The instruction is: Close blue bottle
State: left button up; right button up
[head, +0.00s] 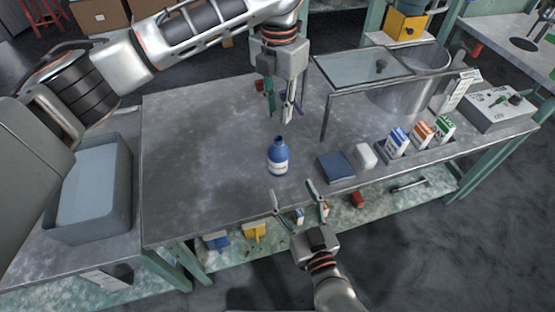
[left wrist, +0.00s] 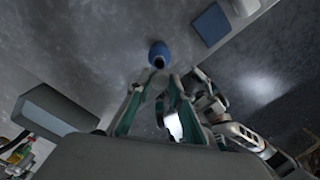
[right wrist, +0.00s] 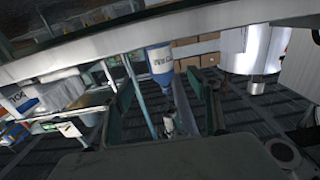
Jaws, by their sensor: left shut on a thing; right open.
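The blue bottle (head: 278,158), with a white label, stands upright on the grey table. Its dark open mouth shows in the left wrist view (left wrist: 158,56), with no cap on it. The bottle appears upside down in the right wrist view (right wrist: 160,62). My left gripper (head: 282,112) points down above and behind the bottle, apart from it. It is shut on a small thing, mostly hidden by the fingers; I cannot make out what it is. My right gripper (head: 296,194) is open and empty at the table's front edge, fingers spread toward the bottle without touching it.
A dark blue box (head: 336,167) and a white block (head: 366,156) lie right of the bottle. Several small cartons (head: 397,141) stand further right. A glass-topped stand (head: 362,68) and metal cylinder (head: 408,95) are behind. A grey bin (head: 92,190) is left. The table's left half is clear.

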jog(key=x, duration=1.2)
dwell(0.3)
jog(key=c, duration=1.7)
pick_arm(q)
send_over(279, 138)
jog(key=shift+f, duration=2.5)
jog(key=shift+f, duration=0.1)
jog(key=shift+f, duration=0.8)
jog(key=shift+f, duration=0.55)
pick_arm(e)
grip_shut()
